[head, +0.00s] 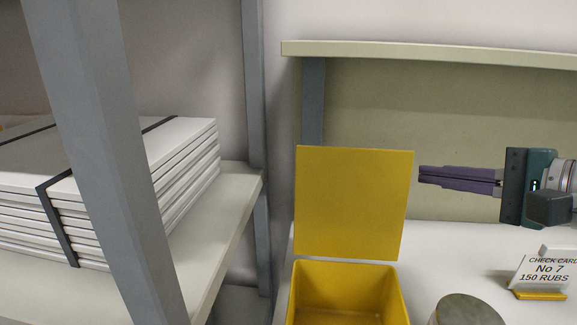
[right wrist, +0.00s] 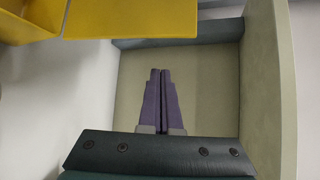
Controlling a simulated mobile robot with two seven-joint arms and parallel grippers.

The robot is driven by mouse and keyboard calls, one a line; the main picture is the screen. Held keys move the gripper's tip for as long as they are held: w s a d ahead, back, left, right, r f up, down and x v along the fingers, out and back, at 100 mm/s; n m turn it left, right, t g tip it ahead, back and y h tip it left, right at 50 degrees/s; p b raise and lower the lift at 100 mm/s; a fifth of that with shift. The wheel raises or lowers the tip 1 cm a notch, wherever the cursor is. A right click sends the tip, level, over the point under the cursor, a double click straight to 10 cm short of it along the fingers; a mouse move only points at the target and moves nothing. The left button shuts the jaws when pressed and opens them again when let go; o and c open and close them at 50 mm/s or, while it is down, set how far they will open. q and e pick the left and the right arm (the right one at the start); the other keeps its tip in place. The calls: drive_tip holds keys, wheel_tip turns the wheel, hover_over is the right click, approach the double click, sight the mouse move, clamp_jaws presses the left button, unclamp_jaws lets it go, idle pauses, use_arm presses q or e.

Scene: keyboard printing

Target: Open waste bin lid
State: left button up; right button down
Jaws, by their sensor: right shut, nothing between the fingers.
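The yellow waste bin (head: 348,300) stands on the white table, cut off by the lower edge of the head view. Its flat yellow lid (head: 353,203) stands upright at the back of the bin, so the bin's mouth is open. My right gripper (head: 421,174), with purple fingers, is just to the right of the lid, pointing left, shut and empty. In the right wrist view, its closed fingers (right wrist: 160,72) are in the middle, and the lid (right wrist: 132,18) and part of the bin (right wrist: 22,28) show at the top left. My left gripper is not in view.
A grey-framed shelf post (head: 100,150) and a stack of strapped white sheets (head: 190,140) are at left. A round-topped container (head: 466,310) and a check card sign (head: 545,272) stand right of the bin. A panel (head: 450,110) is behind.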

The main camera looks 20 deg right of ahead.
sight(391, 172)
drive_tip(key=w+a+p, duration=0.2)
drive_tip(key=w, duration=0.1)
drive_tip(key=w+a+p, duration=0.1)
drive_tip(key=w, duration=0.1)
drive_tip(key=shift+a+f, duration=0.35)
drive_tip(key=shift+a, duration=0.05)
drive_tip(key=shift+s+a, duration=0.1)
idle(0.4)
